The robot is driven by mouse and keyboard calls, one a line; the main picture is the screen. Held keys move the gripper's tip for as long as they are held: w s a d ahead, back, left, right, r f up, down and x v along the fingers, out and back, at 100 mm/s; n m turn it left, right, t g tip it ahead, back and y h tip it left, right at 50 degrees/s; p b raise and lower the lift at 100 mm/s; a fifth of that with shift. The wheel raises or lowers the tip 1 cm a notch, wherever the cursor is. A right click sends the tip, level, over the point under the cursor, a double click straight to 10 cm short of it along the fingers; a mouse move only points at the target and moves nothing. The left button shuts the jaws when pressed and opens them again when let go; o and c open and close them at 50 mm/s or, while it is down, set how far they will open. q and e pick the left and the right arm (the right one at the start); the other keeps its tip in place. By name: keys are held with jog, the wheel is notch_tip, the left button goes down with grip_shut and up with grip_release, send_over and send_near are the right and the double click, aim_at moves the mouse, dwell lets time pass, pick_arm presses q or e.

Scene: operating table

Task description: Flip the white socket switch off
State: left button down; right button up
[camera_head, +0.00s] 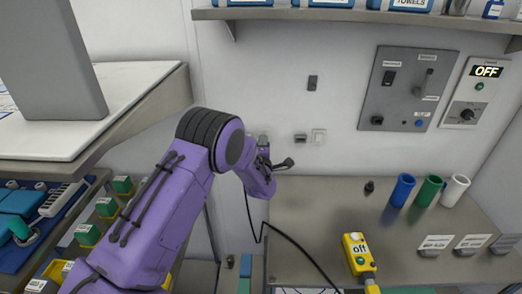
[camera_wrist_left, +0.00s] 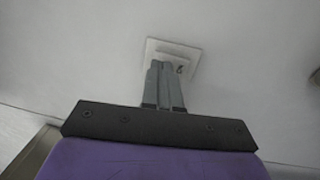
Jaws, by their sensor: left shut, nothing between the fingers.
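In the left wrist view a white square socket plate (camera_wrist_left: 190,52) with a small dark mark is on the wall. My left gripper (camera_wrist_left: 163,66) is shut and empty; its fingertips overlap the plate's lower left part. I cannot tell whether they touch it, and they hide part of it. In the head view my left gripper (camera_head: 263,142) is at the wall, with a pale plate edge (camera_head: 251,133) showing behind it. The switch position is too small to tell. My right gripper is not in view.
A steel table (camera_head: 310,205) holds coloured cups (camera_head: 428,190) and a yellow control box (camera_head: 358,253). A black cable (camera_head: 283,236) hangs below my gripper. Panels (camera_head: 408,90) and a shelf (camera_head: 350,15) are above right.

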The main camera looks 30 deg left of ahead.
pick_arm(q)
jog(key=s+d+r+b, duration=0.2)
jog(key=s+d, duration=0.4)
jog(key=s, duration=0.5)
jog(key=shift+s+d+b, duration=0.3)
jog(key=shift+d+b, duration=0.05)
jog(key=shift+b, duration=0.05)
jog(key=shift+w+f, duration=0.1)
jog(key=shift+w, duration=0.05)
